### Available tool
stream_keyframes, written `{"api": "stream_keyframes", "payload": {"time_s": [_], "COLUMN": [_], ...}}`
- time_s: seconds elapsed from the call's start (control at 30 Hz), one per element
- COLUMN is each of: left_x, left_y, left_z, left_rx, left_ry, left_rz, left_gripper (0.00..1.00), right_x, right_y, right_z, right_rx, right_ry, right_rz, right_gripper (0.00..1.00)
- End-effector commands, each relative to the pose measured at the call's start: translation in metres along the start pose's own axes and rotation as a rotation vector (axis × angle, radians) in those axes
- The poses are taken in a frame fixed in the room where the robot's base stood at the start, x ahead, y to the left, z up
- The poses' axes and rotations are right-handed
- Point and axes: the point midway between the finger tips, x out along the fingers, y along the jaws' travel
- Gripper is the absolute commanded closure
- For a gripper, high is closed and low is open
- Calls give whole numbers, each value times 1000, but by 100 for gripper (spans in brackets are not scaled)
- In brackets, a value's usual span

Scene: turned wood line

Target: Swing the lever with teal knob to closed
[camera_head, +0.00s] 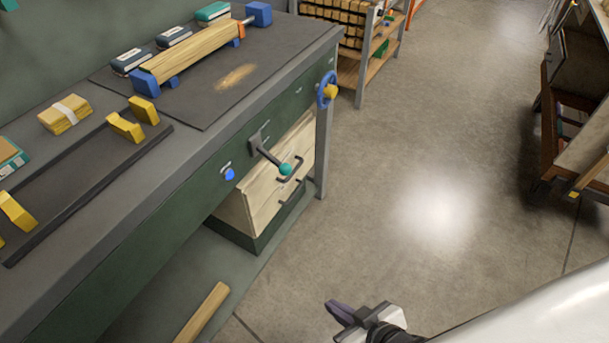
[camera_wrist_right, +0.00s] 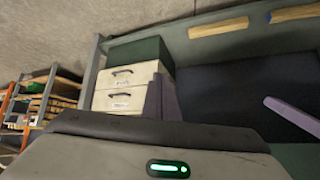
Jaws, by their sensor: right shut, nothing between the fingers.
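The lever is a dark rod on a grey mounting plate (camera_head: 258,140) on the green front of the workbench. Its teal knob (camera_head: 285,169) hangs out from the bench, down and to the right of the plate, in front of the drawer unit. My right gripper (camera_head: 340,313) is at the bottom of the head view, well below and right of the knob and apart from it. It is shut and empty. Its purple fingers also show in the right wrist view, where I cannot make out the lever. My left gripper is not in view.
A blue button (camera_head: 229,174) sits left of the lever, and a blue handwheel with a yellow knob (camera_head: 330,91) sits right. A cream drawer unit (camera_head: 262,200) stands under the bench; it also shows in the right wrist view (camera_wrist_right: 122,90). The floor (camera_head: 440,150) to the right is clear.

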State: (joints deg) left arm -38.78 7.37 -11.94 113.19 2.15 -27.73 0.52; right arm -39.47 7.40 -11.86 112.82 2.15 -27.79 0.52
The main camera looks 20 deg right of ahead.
Motion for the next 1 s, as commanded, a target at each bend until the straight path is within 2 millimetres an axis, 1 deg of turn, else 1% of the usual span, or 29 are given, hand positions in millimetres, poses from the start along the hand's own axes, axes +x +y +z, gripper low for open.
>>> {"api": "stream_keyframes", "payload": {"time_s": [0.13, 0.17, 0.2, 0.23, 0.3, 0.37, 0.47, 0.5, 0.57, 0.6, 0.7, 0.8, 0.83, 0.9, 1.0], "left_x": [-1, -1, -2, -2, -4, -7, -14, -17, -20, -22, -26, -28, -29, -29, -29], "left_y": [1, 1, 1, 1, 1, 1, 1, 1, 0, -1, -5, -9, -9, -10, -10], "left_z": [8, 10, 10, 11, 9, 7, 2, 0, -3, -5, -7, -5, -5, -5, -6], "left_rx": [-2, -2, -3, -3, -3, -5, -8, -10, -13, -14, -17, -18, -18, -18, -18], "left_ry": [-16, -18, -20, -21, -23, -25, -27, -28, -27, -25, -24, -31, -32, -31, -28], "left_rz": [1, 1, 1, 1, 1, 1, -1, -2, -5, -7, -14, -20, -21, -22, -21], "left_gripper": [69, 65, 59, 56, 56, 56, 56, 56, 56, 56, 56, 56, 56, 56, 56], "right_x": [0, 0, 1, 1, 4, 9, 20, 24, 29, 32, 36, 37, 37, 37, 38], "right_y": [0, 0, 0, 0, 0, 0, -2, -4, -6, -8, -12, -16, -17, -19, -20], "right_z": [-1, -1, -2, -4, -16, -35, -81, -103, -135, -155, -200, -232, -239, -249, -254], "right_rx": [0, 0, -5, -18, -96, -223, -546, -696, -922, -1066, -1386, -1617, -1665, -1746, -1793], "right_ry": [1, 1, 3, 6, 24, 50, 112, 137, 170, 188, 217, 229, 229, 229, 227], "right_rz": [0, 0, 1, 2, 7, 20, 65, 92, 141, 176, 270, 350, 368, 399, 416], "right_gripper": [100, 100, 100, 100, 100, 100, 100, 100, 100, 100, 100, 100, 100, 100, 100]}}
